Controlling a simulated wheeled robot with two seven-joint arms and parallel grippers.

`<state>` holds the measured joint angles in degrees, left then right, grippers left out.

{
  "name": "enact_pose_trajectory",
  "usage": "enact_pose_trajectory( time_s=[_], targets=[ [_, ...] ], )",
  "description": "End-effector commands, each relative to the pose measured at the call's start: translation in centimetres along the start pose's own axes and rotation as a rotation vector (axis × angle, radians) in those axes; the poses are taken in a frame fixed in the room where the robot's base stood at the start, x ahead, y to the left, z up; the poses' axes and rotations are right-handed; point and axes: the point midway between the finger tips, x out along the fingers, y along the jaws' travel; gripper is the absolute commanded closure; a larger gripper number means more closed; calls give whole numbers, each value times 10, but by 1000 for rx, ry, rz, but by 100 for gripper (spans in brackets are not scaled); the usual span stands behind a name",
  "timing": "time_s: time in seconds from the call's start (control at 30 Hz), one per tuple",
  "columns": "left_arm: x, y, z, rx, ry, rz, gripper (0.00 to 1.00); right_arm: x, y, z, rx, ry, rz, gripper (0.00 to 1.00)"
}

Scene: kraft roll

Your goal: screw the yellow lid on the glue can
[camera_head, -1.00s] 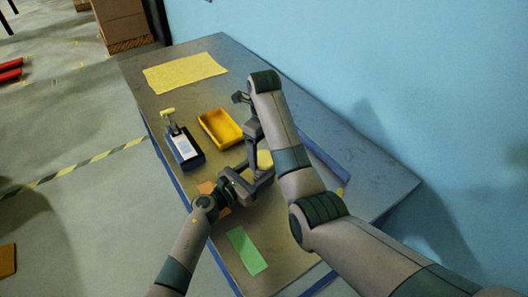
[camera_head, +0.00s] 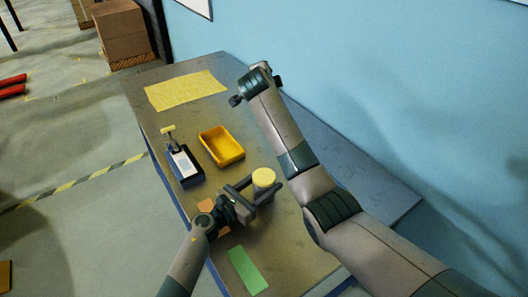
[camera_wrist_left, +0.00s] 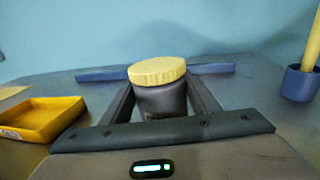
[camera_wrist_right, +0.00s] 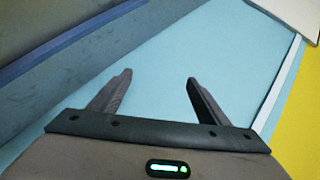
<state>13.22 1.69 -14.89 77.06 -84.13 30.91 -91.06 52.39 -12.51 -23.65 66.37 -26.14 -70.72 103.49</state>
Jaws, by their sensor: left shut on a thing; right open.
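The glue can (camera_wrist_left: 160,101) is a dark grey can standing upright between the fingers of my left gripper in the left wrist view. The yellow lid (camera_wrist_left: 157,70) sits on top of the can and looks level; how tightly it is seated I cannot tell. In the head view the lid (camera_head: 264,177) shows as a pale yellow disc on the can. My left gripper (camera_head: 259,193) is shut on the can's body. My right gripper (camera_wrist_right: 152,83) is open and empty, away from the can, over the far part of the table in the head view.
A yellow tray (camera_head: 222,146) lies beyond the can. A dark blue box with a white label (camera_head: 184,164) stands left of it. A yellow cloth (camera_head: 186,90) lies at the far end, and a green sheet (camera_head: 247,270) lies near. A blue holder (camera_wrist_left: 300,84) holds a yellow stick.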

Motion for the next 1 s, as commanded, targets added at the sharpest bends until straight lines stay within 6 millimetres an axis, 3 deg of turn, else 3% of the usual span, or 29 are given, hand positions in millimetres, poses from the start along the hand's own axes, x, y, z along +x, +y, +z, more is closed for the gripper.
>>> enact_pose_trajectory(
  time_s=[0.17, 0.3, 0.47, 0.6, 0.8, 1.0],
  targets=[
    [0, 0, -1, 0, 1, 0, 100, -14, -71, -15, -307, 104, -263, 30],
    [0, 0, 0, 0, 1, 0, 100, -37, -124, -18, -568, 214, -460, 30],
    [0, 0, 0, 0, 1, 0, 100, -75, -176, -9, -891, 379, -675, 30],
    [0, 0, 0, 0, 1, 0, 100, -115, -212, 11, -1188, 556, -858, 30],
    [0, 0, 0, 0, 0, 0, 100, -174, -236, 58, -1611, 861, -1102, 30],
    [0, 0, 0, 0, 0, 0, 100, -221, -226, 115, -2008, 1225, -1328, 30]
  ],
)
